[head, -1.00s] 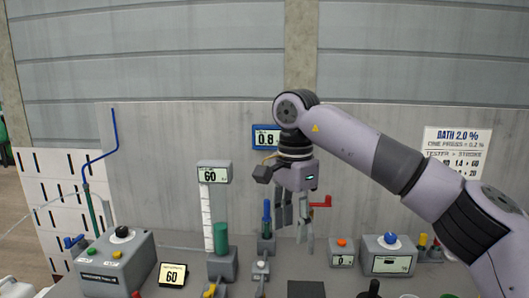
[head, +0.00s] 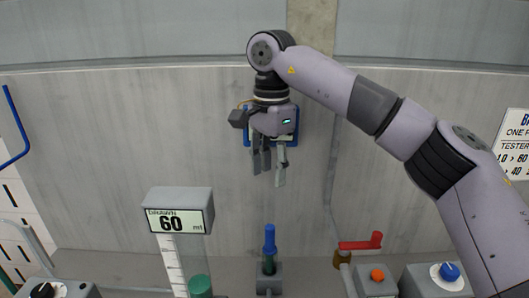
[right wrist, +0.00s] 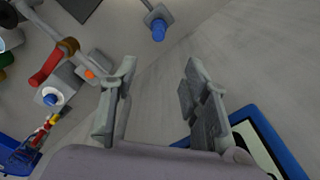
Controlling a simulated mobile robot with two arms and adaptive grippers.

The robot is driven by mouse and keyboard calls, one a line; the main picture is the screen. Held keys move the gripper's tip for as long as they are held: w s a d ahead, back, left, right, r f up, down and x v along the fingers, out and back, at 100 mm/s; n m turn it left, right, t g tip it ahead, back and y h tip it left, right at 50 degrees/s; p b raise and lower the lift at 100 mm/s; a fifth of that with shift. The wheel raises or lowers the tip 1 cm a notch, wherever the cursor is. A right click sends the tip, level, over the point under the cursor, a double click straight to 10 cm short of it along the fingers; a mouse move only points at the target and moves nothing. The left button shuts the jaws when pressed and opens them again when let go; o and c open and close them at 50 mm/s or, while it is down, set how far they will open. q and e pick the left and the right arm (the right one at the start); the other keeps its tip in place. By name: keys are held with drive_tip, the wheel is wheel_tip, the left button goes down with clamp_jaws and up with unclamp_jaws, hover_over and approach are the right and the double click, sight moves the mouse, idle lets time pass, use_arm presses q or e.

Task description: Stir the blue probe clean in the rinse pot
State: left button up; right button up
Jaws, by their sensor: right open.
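The blue probe (head: 269,240) stands upright in a small grey holder (head: 268,279) at the bottom middle of the head view. A dark green part shows below its blue top. My right gripper (head: 269,172) is open and empty, fingers pointing down, apart from the probe and above it in the picture. In the right wrist view the blue probe (right wrist: 158,30) is near the top, beyond the open fingers (right wrist: 160,95). I cannot make out which thing is the rinse pot. My left gripper is not in view.
A column with a "60 ml" display (head: 180,221) and a green cylinder (head: 200,286) stand left of the probe. A red lever (head: 361,242), an orange-button box (head: 377,277) and a blue-knob box (head: 448,274) stand right. A blue-framed display (head: 247,130) is behind the gripper.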

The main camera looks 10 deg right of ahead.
sight(270, 226)
drive_tip(key=f+p, duration=0.3)
drive_tip(key=f, duration=1.3)
drive_tip(key=shift+s+p, duration=0.2)
drive_tip(key=shift+p, duration=0.2)
drive_tip(key=shift+f, duration=0.6)
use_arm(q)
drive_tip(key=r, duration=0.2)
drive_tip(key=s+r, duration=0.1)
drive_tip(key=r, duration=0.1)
use_arm(e)
drive_tip(key=shift+c, duration=0.4)
clamp_jaws()
